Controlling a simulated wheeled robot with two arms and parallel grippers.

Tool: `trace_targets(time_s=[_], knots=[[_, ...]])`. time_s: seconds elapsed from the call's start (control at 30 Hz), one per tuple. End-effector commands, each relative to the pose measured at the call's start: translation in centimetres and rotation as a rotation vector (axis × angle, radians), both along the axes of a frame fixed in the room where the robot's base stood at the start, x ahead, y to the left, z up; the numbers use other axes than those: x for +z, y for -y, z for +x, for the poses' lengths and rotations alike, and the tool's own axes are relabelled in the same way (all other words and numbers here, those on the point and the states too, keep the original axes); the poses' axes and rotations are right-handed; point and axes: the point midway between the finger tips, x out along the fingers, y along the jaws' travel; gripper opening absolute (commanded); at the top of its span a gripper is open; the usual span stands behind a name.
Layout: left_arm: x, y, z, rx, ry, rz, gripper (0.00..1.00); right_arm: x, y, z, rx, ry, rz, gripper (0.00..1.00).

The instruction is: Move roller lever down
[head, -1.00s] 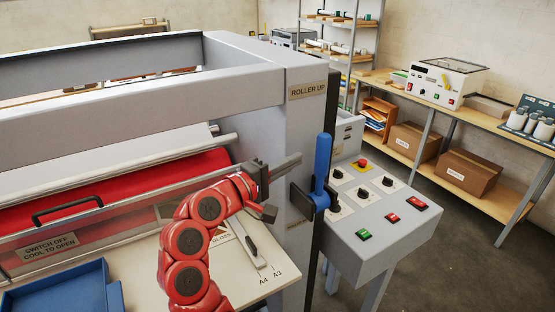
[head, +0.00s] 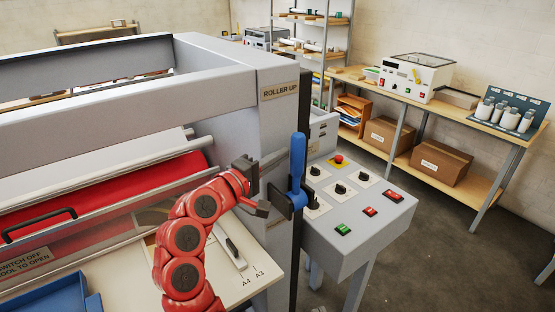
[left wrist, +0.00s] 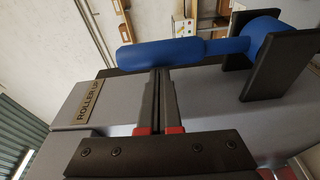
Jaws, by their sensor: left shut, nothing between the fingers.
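The blue roller lever (head: 298,162) stands upright on the right end of the laminator, beside the "ROLLER UP" label (head: 280,91). Its pivot is held by a dark bracket (head: 281,197). My left gripper (head: 284,154) comes from the left on the red arm, its fingers pointing at the lever's handle. In the left wrist view, the shut, empty fingers (left wrist: 160,76) end at the side of the blue handle (left wrist: 165,53), around its middle. I cannot tell whether they touch it. The bracket plates also show in the left wrist view (left wrist: 279,65). My right gripper is not in view.
The grey control panel (head: 375,222) with buttons and knobs stands right of the lever. The laminator's feed table (head: 215,275) and a blue tray (head: 45,295) lie at lower left. A wooden bench (head: 470,125) with boxes is behind. The floor at right is clear.

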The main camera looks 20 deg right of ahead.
Motion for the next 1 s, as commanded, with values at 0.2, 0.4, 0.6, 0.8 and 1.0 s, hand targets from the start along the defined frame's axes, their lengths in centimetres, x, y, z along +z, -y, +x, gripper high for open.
trace_targets(time_s=[0.2,0.4,0.6,0.8,1.0], knots=[[-0.1,0.3,-0.5,-0.003,0.029,0.011,0.00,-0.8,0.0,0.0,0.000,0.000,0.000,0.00],[-0.2,0.5,-1.0,-0.005,0.063,0.022,0.00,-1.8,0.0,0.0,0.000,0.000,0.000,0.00],[-0.4,0.9,-2.1,-0.005,0.145,0.049,0.00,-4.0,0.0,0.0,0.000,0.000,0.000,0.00],[-1.4,1.7,-4.2,-0.008,0.289,0.104,0.00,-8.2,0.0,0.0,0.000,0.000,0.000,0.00],[-2.1,2.4,-6.5,-0.004,0.473,0.166,0.00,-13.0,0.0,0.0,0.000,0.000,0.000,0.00]])
